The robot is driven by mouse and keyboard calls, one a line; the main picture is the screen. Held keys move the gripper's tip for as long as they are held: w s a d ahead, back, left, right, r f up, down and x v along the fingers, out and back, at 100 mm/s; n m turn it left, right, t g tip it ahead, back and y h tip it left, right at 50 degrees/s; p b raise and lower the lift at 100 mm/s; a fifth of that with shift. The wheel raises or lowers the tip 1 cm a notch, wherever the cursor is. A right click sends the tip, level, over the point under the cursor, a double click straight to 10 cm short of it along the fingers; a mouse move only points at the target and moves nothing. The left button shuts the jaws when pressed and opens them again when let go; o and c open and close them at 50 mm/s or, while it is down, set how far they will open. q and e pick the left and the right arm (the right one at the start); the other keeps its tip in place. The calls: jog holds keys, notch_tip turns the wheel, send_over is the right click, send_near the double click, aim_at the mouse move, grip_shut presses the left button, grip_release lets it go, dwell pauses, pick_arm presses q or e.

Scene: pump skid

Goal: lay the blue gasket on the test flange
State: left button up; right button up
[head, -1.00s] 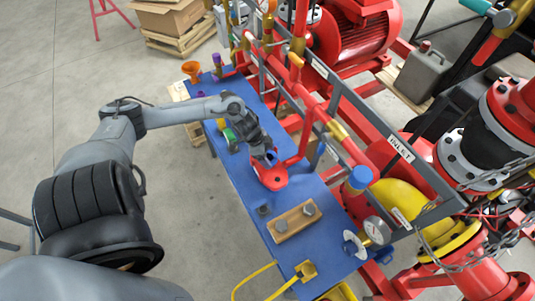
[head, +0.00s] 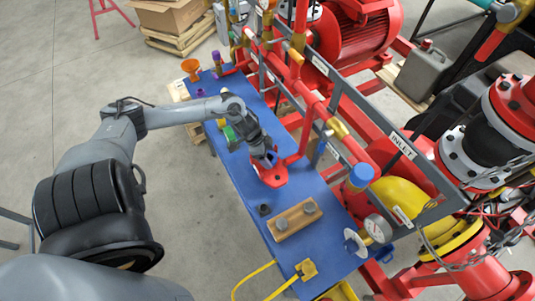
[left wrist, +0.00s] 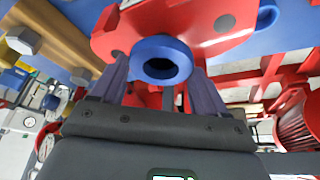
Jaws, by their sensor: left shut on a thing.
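The blue gasket (left wrist: 161,60) is a thick ring with a dark hole, between my left gripper's fingers in the left wrist view. My left gripper (head: 271,163) is shut on it, right over the red test flange (head: 274,179) on the blue bench. In the left wrist view the red flange plate (left wrist: 225,30) with dark bolt holes lies just beyond the ring. I cannot tell whether the gasket touches the flange. In the head view the gripper hides the gasket. My right gripper is not in view.
A wooden block with grey bolts (head: 297,219) and a dark nut (head: 264,210) lie on the bench (head: 243,183) nearer me. A red pipe rises right of the flange. The grey frame with the INLET label (head: 403,144) runs along the bench's right side. An orange funnel (head: 190,67) stands at the far end.

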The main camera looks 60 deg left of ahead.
pick_arm(q)
jog(key=shift+f+b, duration=0.35)
jog(key=shift+f, duration=0.45)
jog(key=shift+f+b, duration=0.4)
jog(key=shift+f, duration=0.3)
jog(key=o, duration=1.1)
jog(key=shift+c, duration=0.2)
jog(key=shift+r, duration=0.1)
